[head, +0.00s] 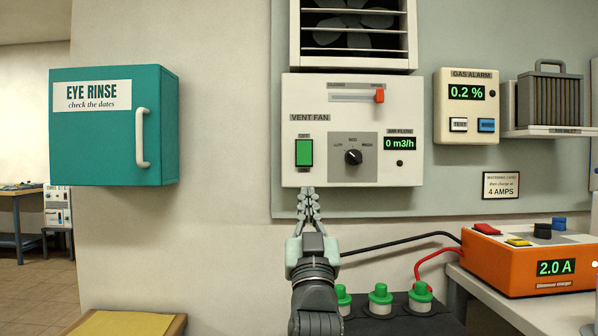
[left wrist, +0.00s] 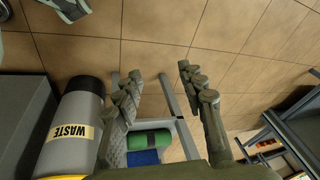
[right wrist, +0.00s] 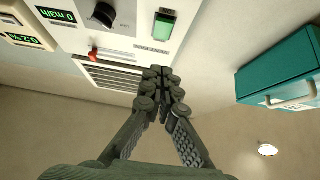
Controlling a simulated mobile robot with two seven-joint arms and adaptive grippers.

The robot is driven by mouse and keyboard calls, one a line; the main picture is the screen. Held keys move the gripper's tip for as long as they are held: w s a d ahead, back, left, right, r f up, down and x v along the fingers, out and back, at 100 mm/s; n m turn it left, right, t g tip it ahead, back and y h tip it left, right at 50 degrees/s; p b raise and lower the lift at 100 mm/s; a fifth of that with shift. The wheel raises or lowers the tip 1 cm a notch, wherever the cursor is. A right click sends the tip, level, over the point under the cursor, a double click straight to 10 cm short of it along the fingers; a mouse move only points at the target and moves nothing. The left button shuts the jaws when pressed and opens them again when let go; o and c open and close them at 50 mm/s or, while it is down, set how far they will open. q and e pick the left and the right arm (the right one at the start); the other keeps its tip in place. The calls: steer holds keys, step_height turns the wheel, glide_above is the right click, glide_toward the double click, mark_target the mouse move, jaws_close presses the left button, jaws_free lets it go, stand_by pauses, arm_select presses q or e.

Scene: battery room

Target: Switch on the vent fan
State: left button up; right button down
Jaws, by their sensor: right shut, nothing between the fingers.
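The white vent fan panel (head: 340,178) hangs on the wall in the head view. It has a green rocker switch (head: 304,152) at lower left, a black knob (head: 353,157) and a slider with an orange handle (head: 379,96) at its right end. The air flow display (head: 399,143) reads 0 m3/h. My right gripper (head: 309,190) is shut and empty, its tips just below the switch at the panel's lower edge. In the right wrist view the switch (right wrist: 165,25) shows beyond the fingertips (right wrist: 163,73). My left gripper (left wrist: 158,82) is open and empty above the floor.
The fan grille (head: 352,35) is above the panel. A teal eye rinse cabinet (head: 115,150) is at left, a gas alarm (head: 466,105) at right. Below right are a green-capped battery (head: 395,322) and an orange charger (head: 510,262) with cables. A waste bin (left wrist: 75,120) stands near my left gripper.

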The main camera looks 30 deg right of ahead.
mark_target(304, 158)
arm_select(q)
steer(key=shift+w, duration=0.15)
arm_select(e)
steer(key=shift+w+d+f, duration=0.1)
steer(key=shift+w+f, duration=0.05)
steer(key=shift+f, duration=0.05)
steer(key=shift+r, duration=0.1)
steer(key=x, duration=0.4)
steer(key=f+p+x, duration=0.1)
steer(key=x, duration=0.3)
steer(key=w+p+x, duration=0.1)
steer(key=x, duration=0.3)
steer(key=shift+d+f, duration=0.3)
steer(key=shift+d, duration=0.05)
steer(key=shift+w+d+f, duration=0.15)
steer(key=shift+w+d, duration=0.2)
steer(key=shift+w, duration=0.2)
arm_select(q)
step_height(304, 158, down, 6)
steer(key=shift+d+r, duration=0.15)
